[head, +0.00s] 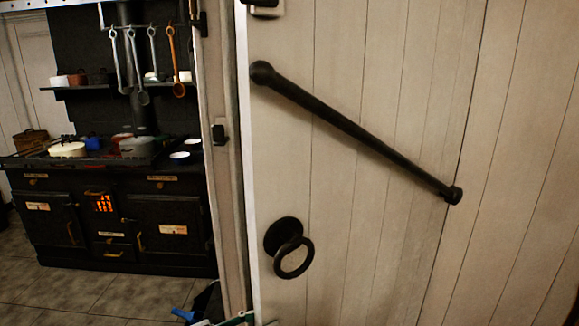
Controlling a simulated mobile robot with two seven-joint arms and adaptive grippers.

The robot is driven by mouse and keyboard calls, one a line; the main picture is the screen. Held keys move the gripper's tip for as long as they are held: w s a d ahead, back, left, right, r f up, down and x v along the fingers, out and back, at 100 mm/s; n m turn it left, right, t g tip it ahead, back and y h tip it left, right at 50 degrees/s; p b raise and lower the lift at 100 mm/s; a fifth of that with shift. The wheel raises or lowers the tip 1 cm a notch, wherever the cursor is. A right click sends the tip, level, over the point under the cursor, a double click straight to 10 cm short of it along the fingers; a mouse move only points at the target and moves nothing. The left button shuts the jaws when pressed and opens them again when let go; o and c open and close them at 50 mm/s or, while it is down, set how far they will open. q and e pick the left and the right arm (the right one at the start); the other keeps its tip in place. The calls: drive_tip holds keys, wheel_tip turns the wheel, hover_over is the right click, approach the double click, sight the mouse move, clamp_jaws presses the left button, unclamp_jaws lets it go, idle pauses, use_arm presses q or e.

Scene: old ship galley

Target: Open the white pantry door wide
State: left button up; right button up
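The white pantry door (345,200) fills the middle and right of the head view. It is made of pale vertical planks and has a bright left edge. A long dark bar (355,132) slants across it, from upper left down to the right. Neither of my grippers shows in the view, and nothing is seen touching the handle.
A pale post (219,180) with a dark catch stands left of the door. Beyond it is a black stove (115,215) with pots, under hanging utensils (140,60). Tiled floor (70,295) lies open at lower left. A blue object (186,314) is near the post's foot.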

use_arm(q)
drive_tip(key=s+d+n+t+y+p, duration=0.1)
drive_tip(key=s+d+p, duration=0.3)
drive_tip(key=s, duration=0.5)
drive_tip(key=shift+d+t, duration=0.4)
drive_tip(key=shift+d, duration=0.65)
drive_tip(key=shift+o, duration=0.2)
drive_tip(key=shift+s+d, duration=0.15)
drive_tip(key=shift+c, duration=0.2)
